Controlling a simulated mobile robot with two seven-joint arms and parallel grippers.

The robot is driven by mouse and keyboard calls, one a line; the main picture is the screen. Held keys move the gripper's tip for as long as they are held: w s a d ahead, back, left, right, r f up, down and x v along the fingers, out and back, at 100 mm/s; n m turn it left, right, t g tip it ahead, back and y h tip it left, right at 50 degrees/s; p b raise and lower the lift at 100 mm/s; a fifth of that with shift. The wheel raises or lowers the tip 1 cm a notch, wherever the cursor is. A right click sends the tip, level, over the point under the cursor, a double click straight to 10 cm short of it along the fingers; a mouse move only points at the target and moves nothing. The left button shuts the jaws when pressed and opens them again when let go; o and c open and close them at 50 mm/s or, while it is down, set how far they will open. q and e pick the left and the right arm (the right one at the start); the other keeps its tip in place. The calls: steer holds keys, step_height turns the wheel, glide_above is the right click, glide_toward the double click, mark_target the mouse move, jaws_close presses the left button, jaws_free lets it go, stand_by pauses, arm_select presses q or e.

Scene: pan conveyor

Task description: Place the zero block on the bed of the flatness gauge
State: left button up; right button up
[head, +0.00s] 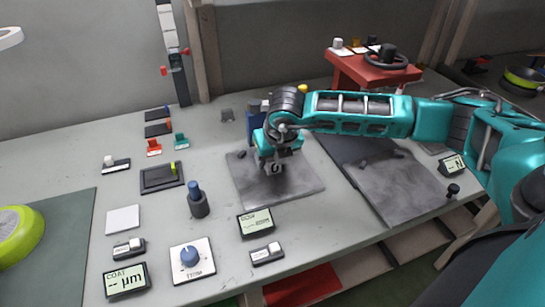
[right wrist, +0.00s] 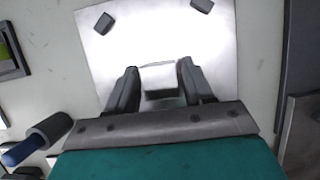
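My right gripper (head: 273,168) is low over the middle grey plate (head: 305,190), which looks like the gauge bed. In the right wrist view, the gripper (right wrist: 160,88) has a small pale grey block (right wrist: 160,82) between its fingers, apparently the zero block. The fingers lie close along both sides of it, and it looks gripped. The bright plate (right wrist: 120,55) is beneath it. I cannot tell whether the block touches the plate. The head view mostly hides the block behind the gripper. My left gripper is not in view.
Two small dark pieces (right wrist: 103,22) sit at the plate's far side. A dark cylinder with a blue top (head: 197,202) stands left of the plate, and a display (head: 255,222) in front. Another grey plate (head: 400,190) lies to the right. A red stand (head: 370,70) is at the back right.

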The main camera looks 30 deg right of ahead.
steer(key=shift+o, duration=1.3)
steer(key=shift+r, duration=0.1)
steer(key=shift+r+p, duration=0.25)
steer(key=shift+p, duration=0.1)
steer(key=v, duration=1.1)
steer(key=shift+s+r, duration=0.3)
steer(key=shift+a, duration=0.1)
